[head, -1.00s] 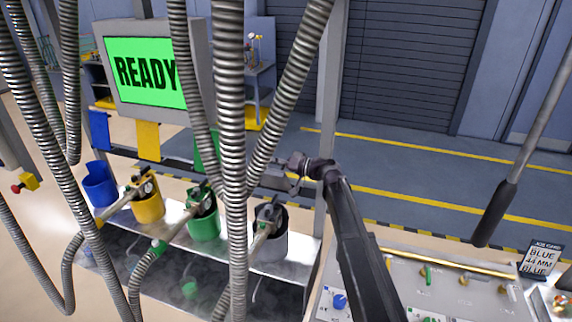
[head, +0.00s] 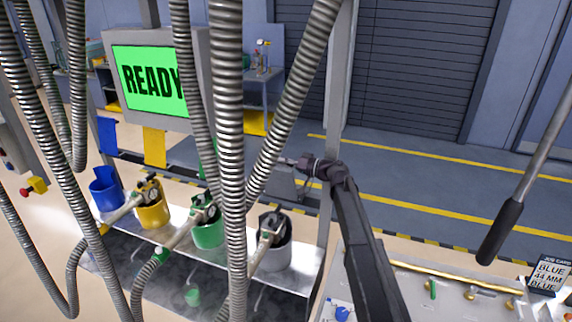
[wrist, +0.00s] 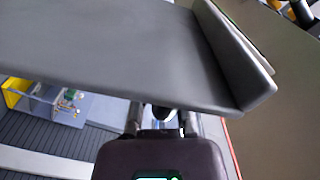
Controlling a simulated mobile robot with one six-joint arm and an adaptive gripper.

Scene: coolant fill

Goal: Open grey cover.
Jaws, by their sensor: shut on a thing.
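The grey cover (head: 287,185) is a flat panel behind the rightmost, grey container (head: 276,256). It stands raised, and the container's mouth is uncovered. My gripper (head: 287,161) is at the cover's upper edge and shut on it. In the wrist view the cover (wrist: 120,50) is a large grey plate with a raised lip along its right side, filling the upper part. My gripper (wrist: 163,112) meets its lower edge there. The plate hides most of the fingertips, and the exact contact is hard to see.
Blue (head: 106,190), yellow (head: 153,213) and green (head: 208,234) containers stand in the same row, with nozzles at several mouths. Ribbed hoses (head: 229,120) hang in front. A post (head: 335,130) stands near my arm. A screen (head: 150,80) reads READY. A control panel is lower right.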

